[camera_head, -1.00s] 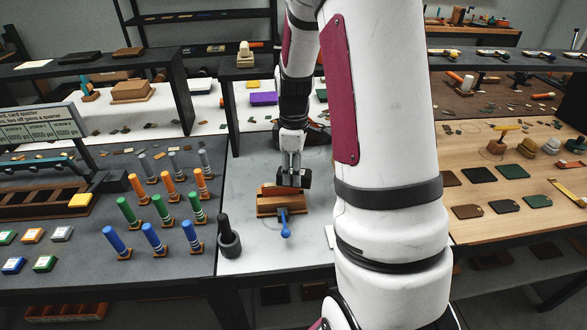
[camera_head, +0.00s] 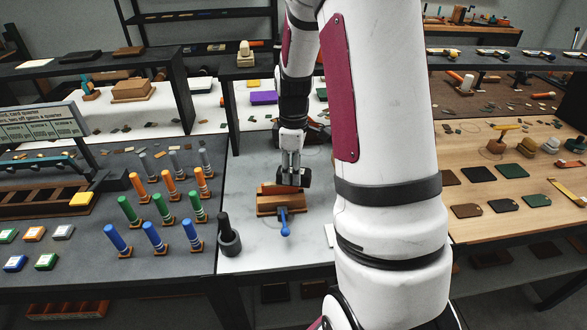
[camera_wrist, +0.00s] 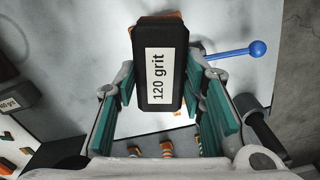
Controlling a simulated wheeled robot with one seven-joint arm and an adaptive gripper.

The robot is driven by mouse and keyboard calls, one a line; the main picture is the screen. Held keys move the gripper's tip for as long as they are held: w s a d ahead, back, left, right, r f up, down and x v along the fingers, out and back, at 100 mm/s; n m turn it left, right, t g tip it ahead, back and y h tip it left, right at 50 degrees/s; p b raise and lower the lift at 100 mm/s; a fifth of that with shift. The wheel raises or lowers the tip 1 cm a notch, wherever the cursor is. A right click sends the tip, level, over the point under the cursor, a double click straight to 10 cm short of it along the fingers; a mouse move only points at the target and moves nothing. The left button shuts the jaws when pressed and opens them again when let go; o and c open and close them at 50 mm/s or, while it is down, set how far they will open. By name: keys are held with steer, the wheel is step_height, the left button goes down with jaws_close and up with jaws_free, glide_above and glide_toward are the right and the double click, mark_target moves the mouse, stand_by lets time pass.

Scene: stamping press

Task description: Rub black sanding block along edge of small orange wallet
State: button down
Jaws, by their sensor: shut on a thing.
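My gripper (camera_head: 291,171) is shut on the black sanding block (camera_head: 302,177), low over a wooden clamp (camera_head: 283,206) with a blue handle. The block also shows in the wrist view (camera_wrist: 160,60), with a white "120 grit" label facing the camera, between the green finger pads. A thin orange strip, seemingly the small orange wallet (camera_head: 284,189), shows at the clamp's top just below the block. Most of it is hidden by the block and the clamp. I cannot tell whether block and wallet touch.
A dark pestle-like tool (camera_head: 228,240) stands left of the clamp. Rows of blue, green, orange and grey sticks (camera_head: 152,237) stand further left. In the wrist view, another black grit block (camera_wrist: 12,103) lies at the left edge. The pale table around the clamp is mostly clear.

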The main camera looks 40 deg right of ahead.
mark_target(280, 172)
steer(key=shift+a, duration=0.15)
steer(key=shift+w+a, duration=0.5)
steer(key=shift+a, duration=0.25)
steer(key=shift+w+a, duration=0.5)
steer(key=shift+a, duration=0.2)
steer(key=shift+w+a, duration=0.1)
steer(key=shift+w+a, duration=0.5)
steer(key=shift+a, duration=0.2)
steer(key=shift+w+a, duration=0.45)
steer(key=shift+a, duration=0.25)
steer(key=shift+s+d+p, duration=0.3)
steer(key=shift+s+d, duration=0.25)
steer(key=shift+d, duration=0.25)
steer(key=shift+s+d+p, duration=0.25)
steer(key=shift+s+d, duration=0.25)
steer(key=shift+d, duration=0.25)
